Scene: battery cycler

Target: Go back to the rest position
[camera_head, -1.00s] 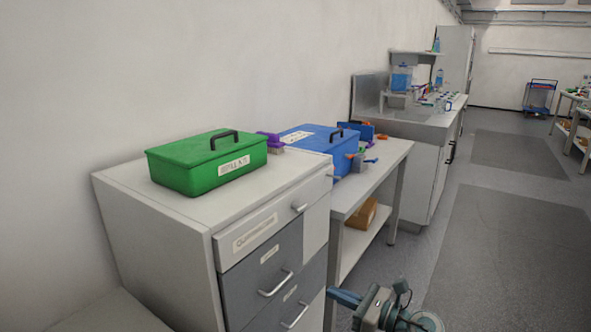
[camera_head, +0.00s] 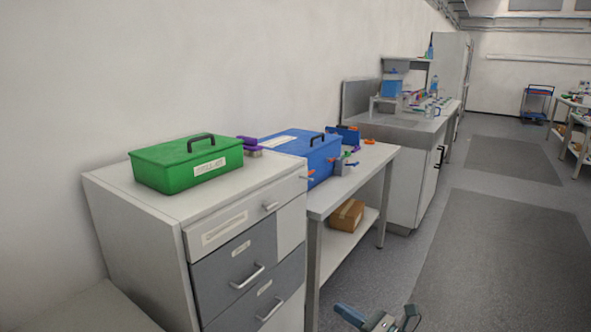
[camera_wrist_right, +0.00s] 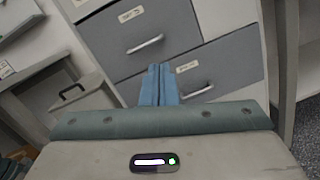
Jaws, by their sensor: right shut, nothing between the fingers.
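My right gripper (camera_head: 350,315) is at the bottom edge of the head view, low in front of the bench and to the right of the drawer cabinet. In the right wrist view its two blue fingers (camera_wrist_right: 159,84) are pressed together with nothing between them. They point toward the grey drawer fronts (camera_wrist_right: 140,40) of the cabinet and look apart from them. My left gripper is in neither view.
A green box (camera_head: 188,163) stands on the drawer cabinet (camera_head: 140,235). A blue box (camera_head: 305,152) and small coloured tools sit on the bench (camera_head: 345,182), with a cardboard box (camera_head: 346,214) on its lower shelf. The floor (camera_head: 480,240) to the right is clear.

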